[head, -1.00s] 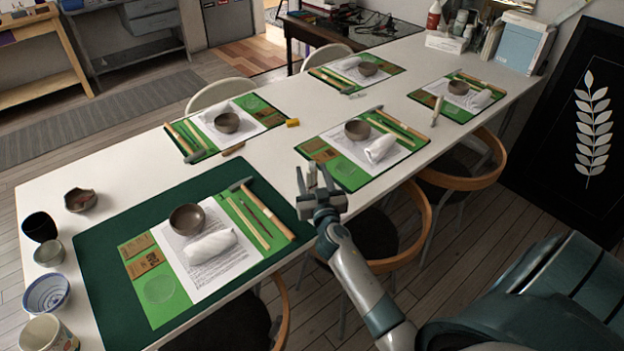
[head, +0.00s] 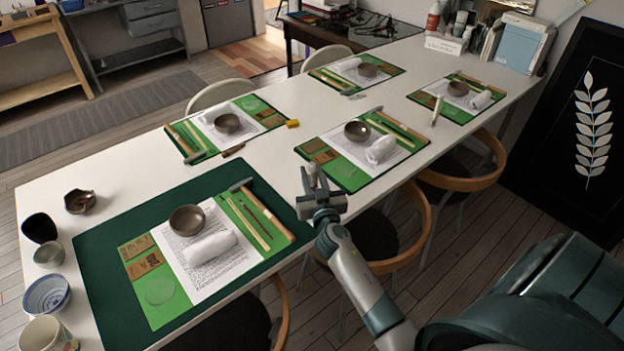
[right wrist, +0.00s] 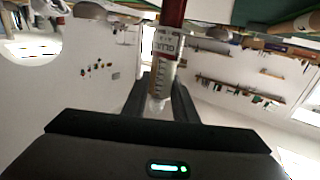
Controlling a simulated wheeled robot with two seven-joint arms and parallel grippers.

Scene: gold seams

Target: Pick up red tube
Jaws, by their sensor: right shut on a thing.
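My right gripper (head: 322,190) is held up beside the right edge of the white table, over the chairs. In the right wrist view its jaws (right wrist: 160,100) are shut on a slim tube. The tube (right wrist: 165,45) has a dark red part at the top of that view, a white printed label in the middle and a pale, clear end between the fingers. Its red part runs out of that view. In the head view only a small pale bit of it shows at the jaws, and no red is seen there. My left gripper is not in view.
The white table (head: 120,170) carries several green place mats with bowls, white rolls and wooden tools. The nearest set lies on a dark green mat (head: 95,255). Cups and bowls stand at the left edge. Chairs (head: 420,215) stand close under my right arm.

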